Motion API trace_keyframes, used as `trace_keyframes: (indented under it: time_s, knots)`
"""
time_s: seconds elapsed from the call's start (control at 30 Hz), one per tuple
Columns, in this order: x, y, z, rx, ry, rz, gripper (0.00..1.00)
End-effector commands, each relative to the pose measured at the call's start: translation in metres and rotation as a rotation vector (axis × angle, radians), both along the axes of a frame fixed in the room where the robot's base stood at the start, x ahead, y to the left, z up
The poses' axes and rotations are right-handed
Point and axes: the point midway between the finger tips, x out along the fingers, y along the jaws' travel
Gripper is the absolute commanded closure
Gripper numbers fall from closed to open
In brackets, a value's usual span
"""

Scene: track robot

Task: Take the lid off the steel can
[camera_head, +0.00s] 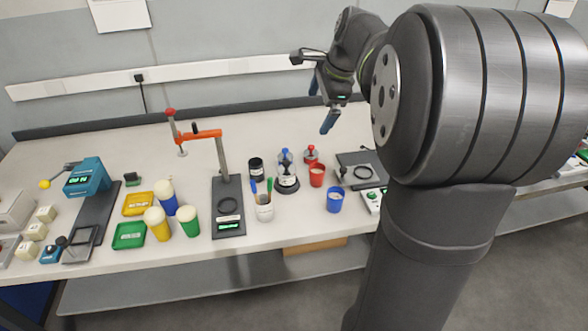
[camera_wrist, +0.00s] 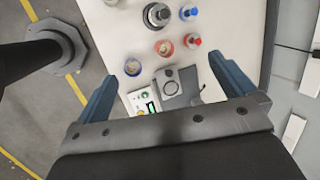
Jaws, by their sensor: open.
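Two small metallic, lidded containers stand near the middle of the bench. One has a blue knob (camera_head: 285,155) and the other a red knob (camera_head: 311,153). In the wrist view they show as a blue-topped one (camera_wrist: 188,12) and a red-topped one (camera_wrist: 193,40). I cannot tell for sure which is the steel can; both lids appear to be on. My gripper (camera_head: 322,103) is open and empty, high above the back of the bench.
A silver piece on a dark base (camera_head: 287,182) stands in front of the blue-knobbed container. A red cup (camera_head: 317,177), blue cup (camera_head: 334,201), dark jar (camera_head: 256,168) and tool cup (camera_head: 264,210) crowd close. An orange-armed stand (camera_head: 222,160) rises left. A dark plate (camera_head: 362,168) lies right.

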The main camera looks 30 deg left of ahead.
Motion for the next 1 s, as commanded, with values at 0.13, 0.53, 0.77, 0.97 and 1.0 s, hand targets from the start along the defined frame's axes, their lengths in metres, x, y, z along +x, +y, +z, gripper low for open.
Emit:
trace_keyframes:
  time_s: [0.13,0.53,0.77,0.97,1.0]
  knots:
    - [-0.001,-0.002,0.004,-0.001,0.001,0.0,0.0]
    - [-0.001,-0.001,0.003,0.0,0.0,0.0,0.19]
    - [0.003,0.005,-0.001,-0.012,0.019,-0.017,0.19]
    - [0.02,0.044,-0.03,-0.093,0.126,-0.138,0.19]
    - [0.024,0.053,-0.037,-0.115,0.149,-0.172,0.19]
